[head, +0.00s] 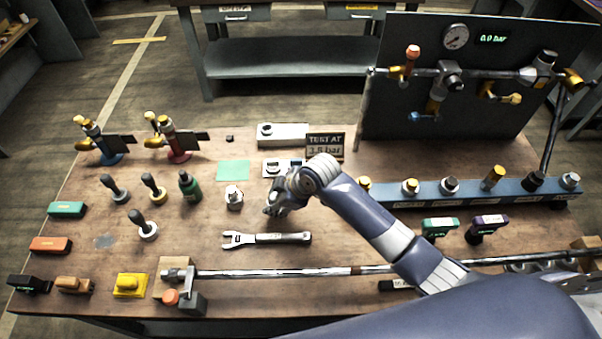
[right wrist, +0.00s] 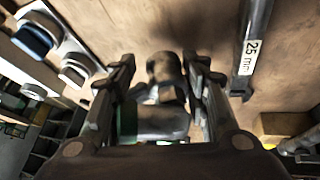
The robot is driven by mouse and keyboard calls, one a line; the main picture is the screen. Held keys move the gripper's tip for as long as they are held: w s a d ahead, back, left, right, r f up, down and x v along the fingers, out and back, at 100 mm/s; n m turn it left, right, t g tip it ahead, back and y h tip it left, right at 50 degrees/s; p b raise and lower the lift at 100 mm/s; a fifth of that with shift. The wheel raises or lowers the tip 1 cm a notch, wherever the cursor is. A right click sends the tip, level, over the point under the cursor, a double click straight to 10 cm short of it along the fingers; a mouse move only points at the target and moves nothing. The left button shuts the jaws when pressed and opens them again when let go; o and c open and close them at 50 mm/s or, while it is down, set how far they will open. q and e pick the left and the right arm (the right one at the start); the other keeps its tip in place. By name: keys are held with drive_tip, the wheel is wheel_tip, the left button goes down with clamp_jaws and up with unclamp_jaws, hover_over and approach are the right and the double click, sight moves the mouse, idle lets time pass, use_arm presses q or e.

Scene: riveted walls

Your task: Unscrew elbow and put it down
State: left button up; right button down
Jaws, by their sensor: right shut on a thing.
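My right gripper (head: 273,207) is above the middle of the table, left of the sign. In the right wrist view its two fingers (right wrist: 162,100) stand on either side of a dark grey metal fitting (right wrist: 163,122) with a rounded end, which looks like the elbow. The gripper is shut on it. In the head view the held fitting is small and mostly hidden by the fingers. I cannot tell whether it touches the table. Another grey corner fitting (head: 540,66) sits at the upper right of the pipework on the panel. My left gripper is not in view.
A wrench (head: 266,238) lies just in front of the gripper. A silver fitting (head: 234,197) and green mat (head: 233,170) are to its left. The test sign (head: 325,146) stands behind. A long pipe (head: 290,272) crosses the front. A blue rack (head: 470,195) is at right.

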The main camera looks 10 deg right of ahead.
drive_tip(key=shift+g, duration=0.9)
drive_tip(key=d+r, duration=0.1)
drive_tip(key=w+d+r+p, duration=0.1)
drive_tip(key=d, duration=0.1)
drive_tip(key=shift+d+r, duration=0.1)
drive_tip(key=shift+d, duration=0.05)
drive_tip(key=d, duration=0.1)
drive_tip(key=d+r+g, duration=0.1)
drive_tip(key=d, duration=0.1)
drive_tip(key=shift+w+d+m, duration=0.1)
drive_tip(key=shift+d+m, duration=0.15)
drive_tip(key=shift+m, duration=0.05)
use_arm(q)
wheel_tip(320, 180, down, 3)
drive_tip(key=b, duration=0.5)
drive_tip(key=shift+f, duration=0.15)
use_arm(e)
wheel_tip(320, 180, down, 5)
drive_tip(key=shift+f, duration=0.2)
use_arm(q)
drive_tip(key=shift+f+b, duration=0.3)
drive_tip(key=shift+b, duration=0.1)
use_arm(e)
drive_tip(key=shift+f, duration=0.55)
